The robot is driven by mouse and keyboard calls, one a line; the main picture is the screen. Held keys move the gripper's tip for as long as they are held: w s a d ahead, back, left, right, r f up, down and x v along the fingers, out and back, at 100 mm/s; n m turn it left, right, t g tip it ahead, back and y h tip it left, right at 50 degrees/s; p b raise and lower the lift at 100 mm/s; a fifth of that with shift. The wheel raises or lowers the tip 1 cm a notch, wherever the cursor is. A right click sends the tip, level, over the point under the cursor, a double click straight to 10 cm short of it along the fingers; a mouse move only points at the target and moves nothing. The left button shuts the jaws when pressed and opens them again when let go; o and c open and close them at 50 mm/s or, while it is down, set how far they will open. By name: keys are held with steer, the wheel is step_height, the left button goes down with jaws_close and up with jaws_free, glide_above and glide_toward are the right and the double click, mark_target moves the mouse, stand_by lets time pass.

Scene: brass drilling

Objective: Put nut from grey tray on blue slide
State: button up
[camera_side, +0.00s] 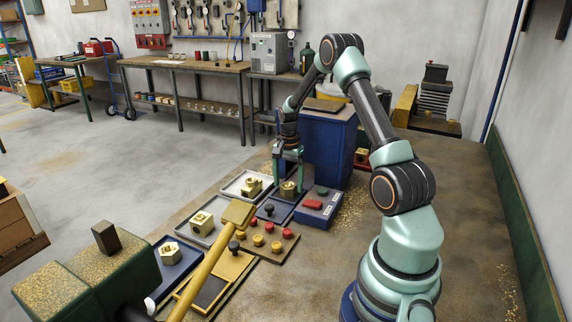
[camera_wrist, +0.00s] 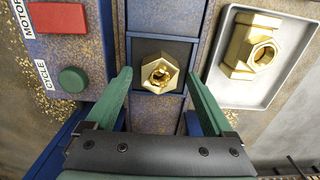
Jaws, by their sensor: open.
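A brass hex nut (camera_wrist: 160,73) with a round hole sits on the dark plate of the blue slide (camera_wrist: 160,108). My gripper (camera_wrist: 159,77) is open, with one green finger on each side of the nut and a gap to both. In the side view my gripper (camera_side: 288,177) points down over the nut (camera_side: 288,189) on the blue slide (camera_side: 272,212). A grey tray (camera_side: 232,188) left of the slide holds a brass fitting (camera_side: 252,187), also seen in the wrist view (camera_wrist: 254,47). A second grey tray (camera_side: 188,232) holds another brass piece (camera_side: 201,222).
A control box (camera_side: 318,207) with red and green buttons stands close right of the slide, with a tall blue cabinet (camera_side: 328,145) behind. A blue tray (camera_side: 183,270) with a brass nut (camera_side: 170,253), a knob panel (camera_side: 280,248) and a yellow lever (camera_side: 205,260) are in front.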

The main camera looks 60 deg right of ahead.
step_height(320, 180, up, 11)
steer(key=w+a+r+n+t, duration=0.1)
steer(key=a+r+n, duration=0.3)
steer(key=a+r, duration=0.25)
steer(key=s+a+r+n+t, duration=0.1)
steer(key=a+n, duration=0.3)
steer(key=a, duration=0.4)
steer(key=s+a+r+n+t, duration=0.2)
steer(key=s+a+n, duration=0.2)
steer(key=a, duration=0.4)
steer(key=s+a+r+n+t, duration=0.1)
steer(key=s+a+n, duration=0.2)
steer(key=a+n, duration=0.3)
steer(key=shift+s+a+r+t, duration=0.25)
steer(key=shift+a+t, duration=0.05)
steer(key=shift+a, duration=0.65)
